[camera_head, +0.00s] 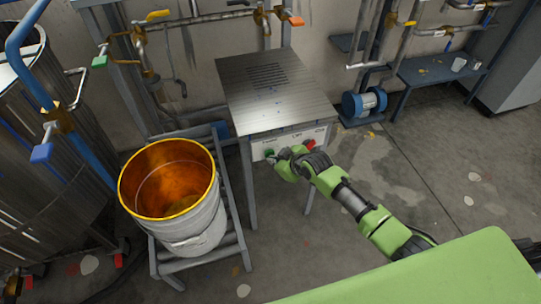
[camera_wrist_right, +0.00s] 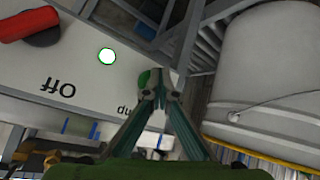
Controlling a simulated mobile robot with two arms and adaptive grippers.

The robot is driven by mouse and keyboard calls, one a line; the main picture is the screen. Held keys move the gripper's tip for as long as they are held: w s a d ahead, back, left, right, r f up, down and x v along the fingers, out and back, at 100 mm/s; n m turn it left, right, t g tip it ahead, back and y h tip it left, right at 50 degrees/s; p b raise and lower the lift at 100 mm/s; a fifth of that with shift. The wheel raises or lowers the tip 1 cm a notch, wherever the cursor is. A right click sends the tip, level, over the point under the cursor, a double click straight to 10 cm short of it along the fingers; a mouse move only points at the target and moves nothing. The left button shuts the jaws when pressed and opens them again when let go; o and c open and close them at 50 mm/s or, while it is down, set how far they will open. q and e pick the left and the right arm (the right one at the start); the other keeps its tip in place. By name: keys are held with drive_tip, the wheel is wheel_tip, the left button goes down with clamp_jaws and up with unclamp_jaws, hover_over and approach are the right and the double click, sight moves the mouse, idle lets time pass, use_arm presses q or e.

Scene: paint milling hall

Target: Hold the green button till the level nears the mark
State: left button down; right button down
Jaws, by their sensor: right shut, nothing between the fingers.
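The green button (camera_head: 269,153) sits on the front panel (camera_head: 260,145) of a metal cabinet. In the right wrist view the green button (camera_wrist_right: 144,78) shows partly behind my fingertips. My right gripper (camera_head: 279,157) is shut and empty, its tips (camera_wrist_right: 160,90) at the button's edge. I cannot tell whether the button is pressed in. A bucket (camera_head: 203,228) with a yellow rim stands left of the cabinet. Its inside is orange-brown; I cannot make out a mark. It also shows in the right wrist view (camera_wrist_right: 262,70). My left gripper is not in view.
A red knob (camera_head: 309,144) is right of the green button, with a small bright lamp (camera_wrist_right: 106,56) between them. The bucket stands on a slatted metal rack (camera_head: 232,217). Pipes with coloured valve handles run behind. A blue pump (camera_head: 364,103) stands at the right.

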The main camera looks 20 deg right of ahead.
drive_tip(key=shift+s+p, duration=0.6)
drive_tip(key=shift+s, duration=0.25)
drive_tip(key=s+p, duration=0.3)
drive_tip(key=s, duration=0.2)
drive_tip(key=shift+d+p, duration=0.15)
drive_tip(key=shift+p, duration=0.2)
